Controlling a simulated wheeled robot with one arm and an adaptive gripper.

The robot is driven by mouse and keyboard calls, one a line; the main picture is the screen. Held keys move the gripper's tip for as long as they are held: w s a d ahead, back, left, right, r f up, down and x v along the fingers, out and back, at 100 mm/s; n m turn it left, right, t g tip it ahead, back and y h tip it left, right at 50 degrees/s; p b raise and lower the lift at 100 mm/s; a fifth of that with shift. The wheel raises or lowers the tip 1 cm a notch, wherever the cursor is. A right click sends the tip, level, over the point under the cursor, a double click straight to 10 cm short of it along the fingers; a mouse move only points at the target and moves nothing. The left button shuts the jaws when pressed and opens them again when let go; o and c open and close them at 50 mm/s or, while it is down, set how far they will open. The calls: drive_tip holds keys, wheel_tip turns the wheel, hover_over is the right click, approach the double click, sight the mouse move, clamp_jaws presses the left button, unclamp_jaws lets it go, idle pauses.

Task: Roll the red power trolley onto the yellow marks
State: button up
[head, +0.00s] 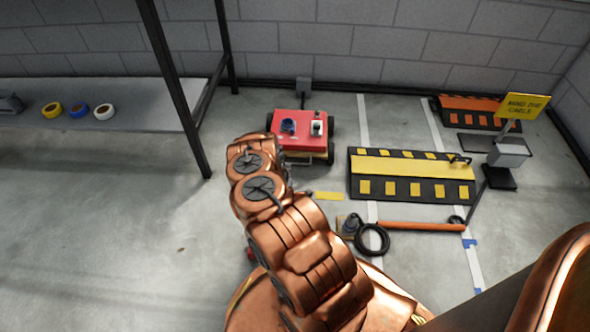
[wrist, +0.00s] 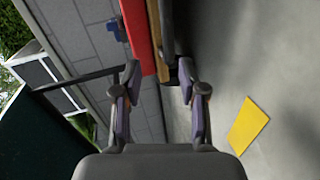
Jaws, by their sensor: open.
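The red power trolley (head: 292,124) stands on small dark wheels by the back wall, with a blue socket and a pale fitting on its top. In the wrist view, its red side (wrist: 139,36) and a brown edge lie between and just beyond the fingertips. My gripper (wrist: 159,78) is open there, its fingers either side of that edge; contact cannot be told. In the head view my arm hides the gripper and the trolley's near left corner. A yellow mark (head: 328,196) lies on the floor in front of the trolley; a yellow patch (wrist: 248,126) shows at right in the wrist view.
A black-and-yellow cable ramp (head: 410,168) lies right of the trolley. A coiled black cable (head: 372,240) and an orange bar (head: 421,227) are nearer. A yellow sign (head: 525,106) stands at right. A shelf (head: 150,118) with tape rolls stands left. The left floor is clear.

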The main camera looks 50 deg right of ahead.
sight(295, 164)
drive_tip(key=shift+s+d+f+n+h+b, duration=0.2)
drive_tip(key=shift+s+d+f, duration=0.15)
drive_tip(key=shift+s, duration=0.2)
drive_tip(key=shift+s+d+f+n+h+b, duration=0.15)
drive_tip(key=shift+s+d+f+n+h, duration=0.1)
drive_tip(key=shift+s+f, duration=0.25)
drive_tip(key=shift+b+x, duration=1.5)
drive_tip(key=shift+x, duration=2.35)
drive_tip(key=shift+r, duration=0.1)
drive_tip(key=shift+c, duration=0.2)
clamp_jaws()
